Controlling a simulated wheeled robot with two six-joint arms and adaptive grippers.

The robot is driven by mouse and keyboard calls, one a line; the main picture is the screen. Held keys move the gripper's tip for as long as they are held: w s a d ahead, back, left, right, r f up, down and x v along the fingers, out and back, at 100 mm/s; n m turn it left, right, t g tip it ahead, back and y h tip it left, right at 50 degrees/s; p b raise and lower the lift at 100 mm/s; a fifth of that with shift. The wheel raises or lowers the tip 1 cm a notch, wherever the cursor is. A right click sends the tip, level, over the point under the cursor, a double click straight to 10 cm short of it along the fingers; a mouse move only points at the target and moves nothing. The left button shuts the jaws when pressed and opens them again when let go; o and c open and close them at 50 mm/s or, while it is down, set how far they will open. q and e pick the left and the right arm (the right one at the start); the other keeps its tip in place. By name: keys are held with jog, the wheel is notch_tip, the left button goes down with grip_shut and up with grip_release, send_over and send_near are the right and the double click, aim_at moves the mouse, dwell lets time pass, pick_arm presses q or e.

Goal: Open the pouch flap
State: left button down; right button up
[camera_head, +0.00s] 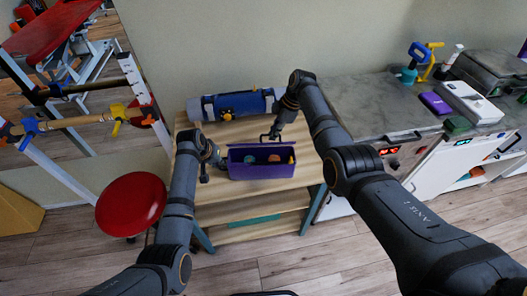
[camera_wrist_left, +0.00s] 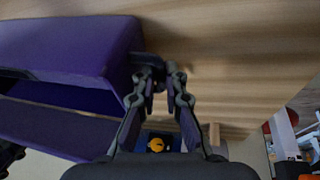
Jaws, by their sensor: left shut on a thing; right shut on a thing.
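The purple pouch (camera_head: 262,172) is a box-like case on the wooden table, with its top open and several small items showing inside. In the left wrist view its body (camera_wrist_left: 65,45) fills the upper left, and a purple panel that looks like the flap (camera_wrist_left: 55,128) stands apart from it across a dark gap. My left gripper (camera_head: 215,160) is at the pouch's left end, shut on a dark part at its corner; its fingers (camera_wrist_left: 160,75) meet there. My right gripper (camera_head: 273,135) is shut at the back edge by the flap, beside a thin dark loop; its exact hold is too small to see.
A grey-blue roll (camera_head: 205,108) with a blue and yellow item lies behind the pouch. A red stool (camera_head: 130,204) stands left of the table (camera_head: 205,205). A grey counter (camera_head: 365,105) with several objects is at the right.

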jog(key=o, duration=0.5)
jog(key=shift+r, duration=4.55)
pick_arm(q)
jog(key=c, duration=1.4)
grip_release()
jog(key=shift+c, duration=0.2)
